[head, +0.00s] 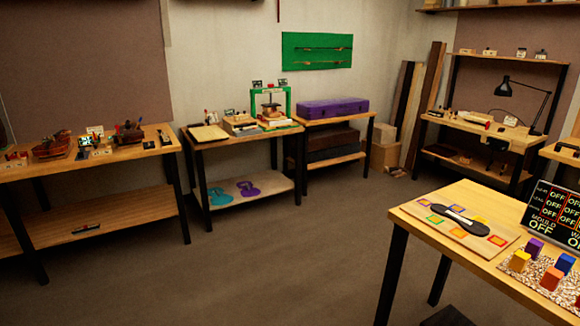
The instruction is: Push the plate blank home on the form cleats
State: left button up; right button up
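No gripper of mine shows in the head view. I cannot tell for sure which piece is the plate blank or where the form cleats are. A flat pale board (208,133) lies on the left end of the middle bench (226,145), against the back wall. To its right is a stack of pale wooden pieces (240,125). Beside that stands a green frame (288,95) with a dark-topped wooden device (272,112) inside it. These things are too small to show any cleats.
A purple case (333,110) lies on a bench right of the green frame. Open floor (270,250) lies between.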

aim_at(203, 133)
jog(key=i+u, duration=0.1)
jog(key=i, duration=0.6)
jog(key=i+l+u, duration=0.15)
jog(key=i, duration=0.6)
jog(key=i+l+u, duration=0.1)
jog(key=i, duration=0.6)
jog(key=i+l+u, duration=0.15)
jog(key=i, duration=1.8)
jog(key=i+l+u, duration=0.3)
jog(key=i, duration=0.3)
jog(key=i+l+u, duration=0.3)
jog(key=i+l, duration=0.15)
jog(key=i, duration=0.05)
